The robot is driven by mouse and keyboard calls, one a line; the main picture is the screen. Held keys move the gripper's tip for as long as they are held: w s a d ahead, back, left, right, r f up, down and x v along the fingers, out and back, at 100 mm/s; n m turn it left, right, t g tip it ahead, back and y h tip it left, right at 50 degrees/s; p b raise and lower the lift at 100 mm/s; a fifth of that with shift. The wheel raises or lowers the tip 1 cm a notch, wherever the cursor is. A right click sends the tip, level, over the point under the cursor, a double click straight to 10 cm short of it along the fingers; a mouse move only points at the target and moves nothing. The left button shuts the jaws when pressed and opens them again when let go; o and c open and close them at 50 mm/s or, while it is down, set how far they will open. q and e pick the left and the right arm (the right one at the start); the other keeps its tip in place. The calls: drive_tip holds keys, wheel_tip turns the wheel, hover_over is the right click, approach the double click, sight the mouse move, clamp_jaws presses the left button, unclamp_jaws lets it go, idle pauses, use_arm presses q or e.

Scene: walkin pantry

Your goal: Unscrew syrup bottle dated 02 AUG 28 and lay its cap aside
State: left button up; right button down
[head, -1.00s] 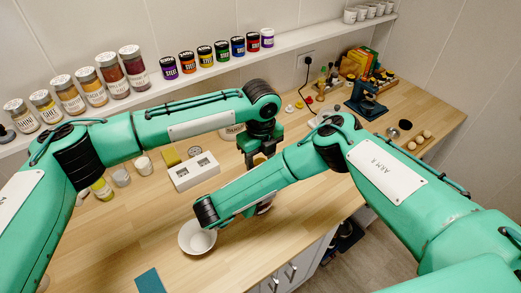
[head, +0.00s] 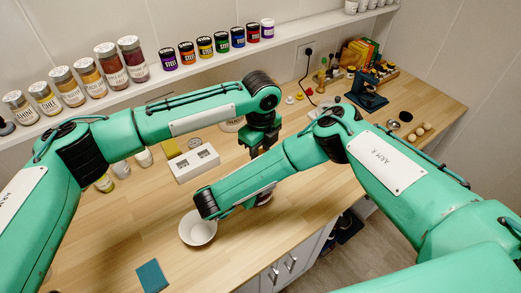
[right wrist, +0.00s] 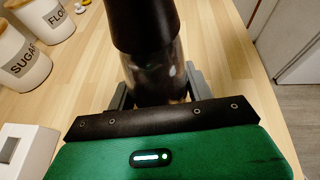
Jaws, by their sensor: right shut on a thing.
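In the right wrist view my right gripper (right wrist: 160,92) is shut on a dark bottle (right wrist: 157,82) with a glassy body and a wide black upper part (right wrist: 142,22). No date shows on the side facing that camera, so I cannot tell whether it is the 02 AUG 28 one. In the head view my right forearm hides most of the right gripper; a small dark reddish thing (head: 264,198) shows under it. My left gripper (head: 256,154) points down over the counter behind that forearm. Its fingertips are partly hidden, so its opening is unclear. I make out no loose cap.
A white bowl (head: 197,230) and a blue-green mat (head: 152,276) are on the front counter. A white two-opening box (head: 195,165) stands behind. SUGAR (right wrist: 22,62) and FLOUR (right wrist: 52,18) canisters stand left in the wrist view. The shelf (head: 205,66) holds jars.

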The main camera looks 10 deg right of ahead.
use_arm(q)
drive_tip(key=shift+n, duration=0.3)
drive_tip(key=o, duration=1.1)
drive_tip(key=shift+r, duration=2.35)
drive_tip(key=shift+c, duration=0.3)
wheel_tip(320, 180, up, 3)
drive_tip(key=shift+f+n, duration=0.1)
drive_tip(key=shift+n, duration=0.4)
drive_tip(key=shift+f, duration=3.75)
